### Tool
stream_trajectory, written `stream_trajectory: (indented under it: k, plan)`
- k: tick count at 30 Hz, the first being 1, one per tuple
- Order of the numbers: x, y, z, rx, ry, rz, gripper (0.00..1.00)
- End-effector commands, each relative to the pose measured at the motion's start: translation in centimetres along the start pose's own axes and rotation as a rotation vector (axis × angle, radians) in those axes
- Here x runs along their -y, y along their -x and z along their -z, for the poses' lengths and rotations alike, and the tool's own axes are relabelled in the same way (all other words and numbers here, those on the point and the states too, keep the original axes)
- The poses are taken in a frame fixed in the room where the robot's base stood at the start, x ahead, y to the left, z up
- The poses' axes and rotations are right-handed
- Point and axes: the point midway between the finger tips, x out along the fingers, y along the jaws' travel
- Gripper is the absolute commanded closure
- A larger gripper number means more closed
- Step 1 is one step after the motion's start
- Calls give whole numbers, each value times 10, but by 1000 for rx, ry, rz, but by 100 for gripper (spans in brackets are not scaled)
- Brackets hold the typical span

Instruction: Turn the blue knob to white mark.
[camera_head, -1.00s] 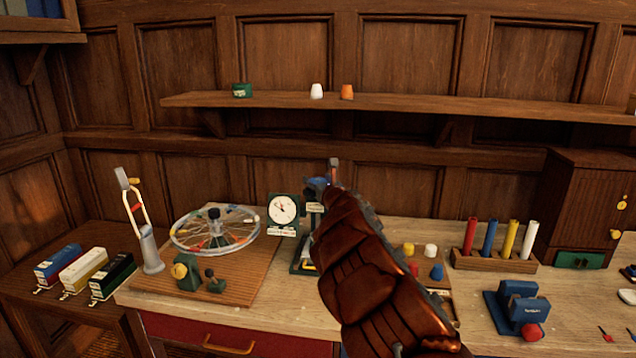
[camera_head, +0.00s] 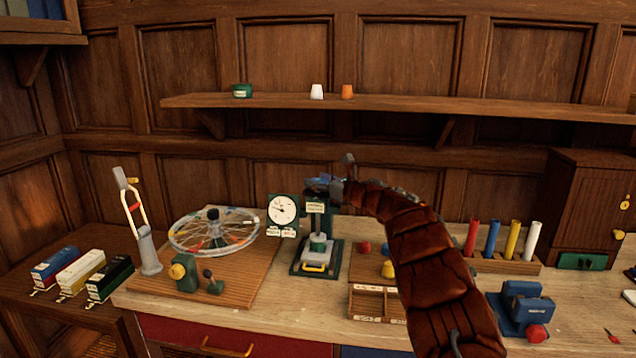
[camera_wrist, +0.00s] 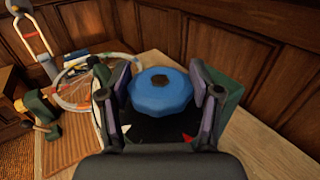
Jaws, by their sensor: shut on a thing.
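The blue knob (camera_wrist: 160,92) is round and faceted, with a dark centre. It sits on top of a green and grey press-like device (camera_head: 317,244) on the bench, and a little of the knob (camera_head: 316,184) shows in the head view. My gripper (camera_wrist: 158,84) is shut on the knob from above, one finger at each side. Below the knob in the wrist view, a white mark (camera_wrist: 126,128) shows at the lower left and a red mark (camera_wrist: 186,138) at the lower right. No pointer on the knob can be made out.
A dial gauge (camera_head: 283,211) stands just left of the device. Further left, a spoked wheel (camera_head: 214,232) sits on a wooden board. A compartment tray (camera_head: 377,303) and a rack of coloured tubes (camera_head: 505,263) are to the right. A shelf (camera_head: 420,103) runs above.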

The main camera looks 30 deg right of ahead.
Motion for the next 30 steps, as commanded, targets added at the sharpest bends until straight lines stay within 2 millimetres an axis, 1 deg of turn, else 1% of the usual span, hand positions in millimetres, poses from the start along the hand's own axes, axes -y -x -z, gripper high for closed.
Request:
stream_trajectory:
  k: [15, 30]
  plan:
    - [0, -1, -1, 4, -1, -178, 71]
    - [0, 0, -2, 4, 1, -288, 71]
